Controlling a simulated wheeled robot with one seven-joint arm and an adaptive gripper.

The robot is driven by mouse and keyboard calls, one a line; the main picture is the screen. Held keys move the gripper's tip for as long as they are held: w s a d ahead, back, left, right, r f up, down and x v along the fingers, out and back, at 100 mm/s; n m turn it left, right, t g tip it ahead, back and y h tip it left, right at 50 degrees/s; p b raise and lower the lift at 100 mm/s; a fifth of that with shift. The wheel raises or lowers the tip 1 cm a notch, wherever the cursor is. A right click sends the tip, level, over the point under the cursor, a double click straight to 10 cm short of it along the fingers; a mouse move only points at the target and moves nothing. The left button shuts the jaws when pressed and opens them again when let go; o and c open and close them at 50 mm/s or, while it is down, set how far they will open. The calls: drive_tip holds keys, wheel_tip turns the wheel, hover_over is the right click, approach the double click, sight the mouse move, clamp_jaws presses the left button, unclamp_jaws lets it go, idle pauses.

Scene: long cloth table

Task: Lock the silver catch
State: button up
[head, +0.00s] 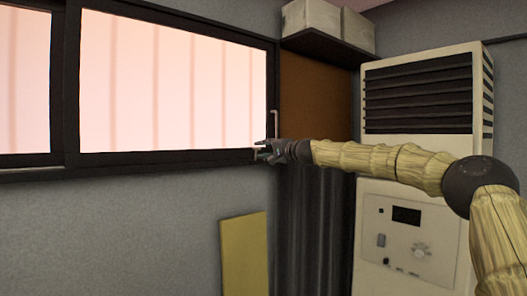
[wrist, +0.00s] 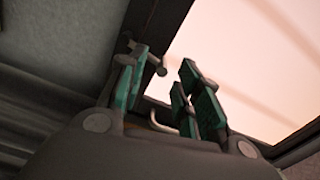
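A slim silver catch (head: 275,122) stands upright on the dark right frame of the window, just above my gripper (head: 264,151) in the head view. My gripper is at the lower right corner of the window. In the wrist view my gripper (wrist: 164,72) is open, its green-padded fingers apart. A bent silver piece (wrist: 187,125), likely part of the catch, shows low between the fingers and is partly hidden by the right one. A grey rod with a round end (wrist: 161,70) lies close to the left fingertip. I cannot tell whether any finger touches metal.
The window (head: 175,85) has a dark frame and bright panes. A tall beige cabinet unit (head: 418,90) with a dark grille stands right, behind my arm. Pale boxes (head: 312,18) sit on a shelf above. A yellow board (head: 244,255) leans on the wall below.

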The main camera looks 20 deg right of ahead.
drive_tip(key=v, duration=1.1)
drive_tip(key=shift+d, duration=0.1)
